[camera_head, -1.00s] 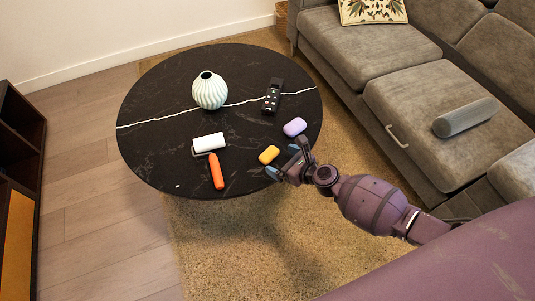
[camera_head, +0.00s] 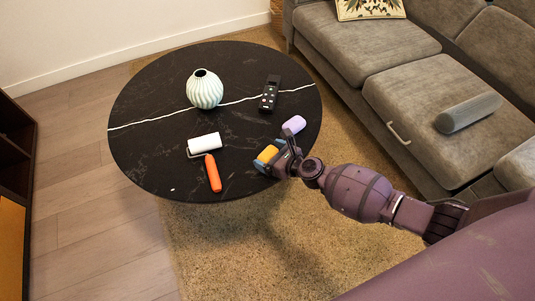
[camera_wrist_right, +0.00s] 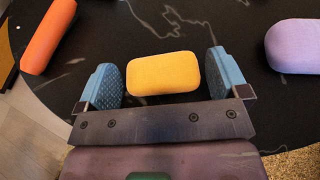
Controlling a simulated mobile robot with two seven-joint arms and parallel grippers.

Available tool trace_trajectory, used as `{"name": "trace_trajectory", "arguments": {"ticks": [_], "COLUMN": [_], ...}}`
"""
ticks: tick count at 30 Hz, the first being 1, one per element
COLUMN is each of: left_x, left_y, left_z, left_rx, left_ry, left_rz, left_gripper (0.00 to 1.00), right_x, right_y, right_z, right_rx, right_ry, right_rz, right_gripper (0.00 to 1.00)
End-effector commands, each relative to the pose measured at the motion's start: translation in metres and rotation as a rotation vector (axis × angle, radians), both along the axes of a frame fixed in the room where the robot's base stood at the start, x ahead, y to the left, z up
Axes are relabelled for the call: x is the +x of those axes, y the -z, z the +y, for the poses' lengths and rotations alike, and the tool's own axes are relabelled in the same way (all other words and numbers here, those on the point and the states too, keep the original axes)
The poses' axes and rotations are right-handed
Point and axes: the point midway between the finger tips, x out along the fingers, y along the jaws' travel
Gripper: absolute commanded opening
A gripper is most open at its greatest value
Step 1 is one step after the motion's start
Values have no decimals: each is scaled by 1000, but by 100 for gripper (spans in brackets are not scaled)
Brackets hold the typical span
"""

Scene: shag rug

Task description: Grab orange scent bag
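The orange scent bag (camera_head: 267,153) is a small yellow-orange rounded block on the black round table, near its front right edge. In the right wrist view the bag (camera_wrist_right: 163,73) lies between the two blue fingers, with a gap on each side. My right gripper (camera_head: 269,157) is open around the bag; it also shows in the right wrist view (camera_wrist_right: 166,78). One finger partly hides the bag in the head view. My left gripper is not in view.
A purple rounded block (camera_head: 293,124) lies close to the right gripper. A paint roller with an orange handle (camera_head: 213,173), a white ribbed vase (camera_head: 204,90) and a black remote (camera_head: 270,93) are on the table (camera_head: 150,150). A grey sofa (camera_head: 420,90) stands at right.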

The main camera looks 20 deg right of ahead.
Motion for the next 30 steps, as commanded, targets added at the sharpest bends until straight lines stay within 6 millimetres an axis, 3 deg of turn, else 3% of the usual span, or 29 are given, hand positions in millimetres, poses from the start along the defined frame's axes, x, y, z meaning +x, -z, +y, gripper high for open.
{"name": "trace_trajectory", "arguments": {"ticks": [1, 6, 17, 23, 25, 30], "left_x": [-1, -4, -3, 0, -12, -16], "left_y": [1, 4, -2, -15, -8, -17], "left_z": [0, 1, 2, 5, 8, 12], "left_rx": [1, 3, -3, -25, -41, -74], "left_ry": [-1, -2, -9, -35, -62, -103], "left_rz": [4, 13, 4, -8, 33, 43], "left_gripper": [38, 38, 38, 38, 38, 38], "right_x": [0, 0, 1, 6, 6, 7], "right_y": [0, 0, -10, -42, -56, -92], "right_z": [0, 0, 0, 0, 0, 0], "right_rx": [0, 0, 0, 0, 0, 0], "right_ry": [0, 0, 0, 1, 2, 0], "right_rz": [0, 0, -5, -17, -20, -24], "right_gripper": [85, 62, 62, 62, 62, 62]}}
